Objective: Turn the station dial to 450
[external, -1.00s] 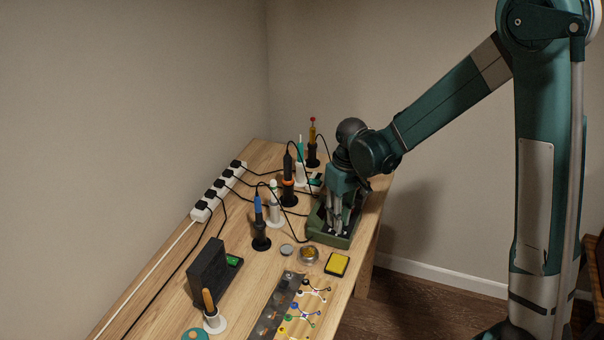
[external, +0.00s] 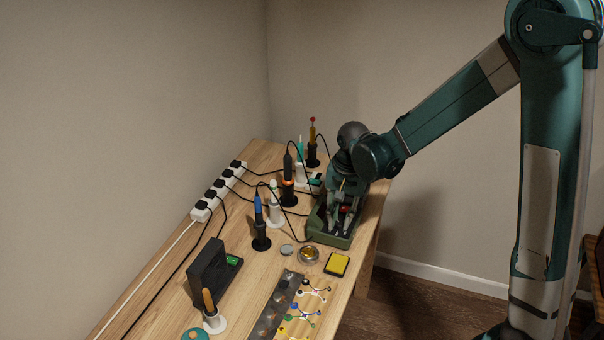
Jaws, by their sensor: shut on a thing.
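The green soldering station (external: 331,240) stands near the right edge of the wooden bench. My gripper (external: 341,221) points down over the station, with its fingers in the station's top area. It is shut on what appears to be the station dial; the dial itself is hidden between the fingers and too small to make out. A small red part (external: 346,210) shows beside the fingers. The dial's number scale cannot be read from here.
Soldering irons in stands, one blue (external: 259,220), are left of the station, with black cables. A power strip (external: 218,190) runs along the wall side. A yellow sponge (external: 337,264) and a round tin (external: 308,254) lie in front.

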